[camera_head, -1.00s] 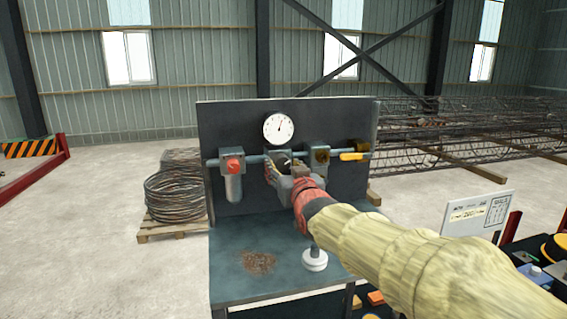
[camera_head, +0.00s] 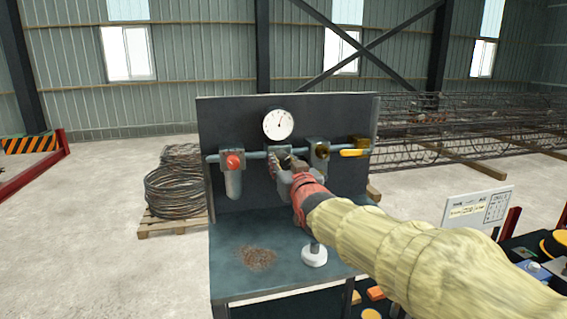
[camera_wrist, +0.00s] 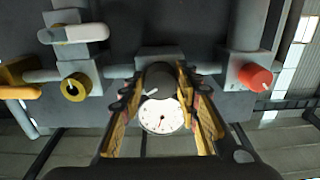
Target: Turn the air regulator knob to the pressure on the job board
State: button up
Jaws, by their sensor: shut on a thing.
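The air regulator knob (camera_wrist: 160,80) is dark with a pale pointer mark in the wrist view. My gripper (camera_wrist: 163,88) is shut on it, one finger on each side. In the head view my gripper (camera_head: 287,163) reaches the pipe line at the panel's middle and hides most of the knob. The round white gauge (camera_head: 278,124) is above it; its needle points up and slightly right. The gauge (camera_wrist: 162,115) also shows between my fingers in the wrist view. The job board (camera_head: 478,208) stands at the right; its writing is too small to read.
A red knob on a filter unit (camera_head: 234,162) is left of the regulator.

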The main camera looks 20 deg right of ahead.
jog(key=shift+c, duration=0.9)
jog(key=shift+b, duration=0.45)
jog(key=shift+f+m+b, duration=0.15)
jog(key=shift+m+b, duration=0.45)
jog(key=shift+b, duration=0.5)
jog(key=shift+m+b, duration=0.5)
jog(key=shift+b, duration=0.4)
jog(key=shift+r, duration=0.2)
jog(key=o, duration=1.1)
jog(key=shift+o, duration=0.2)
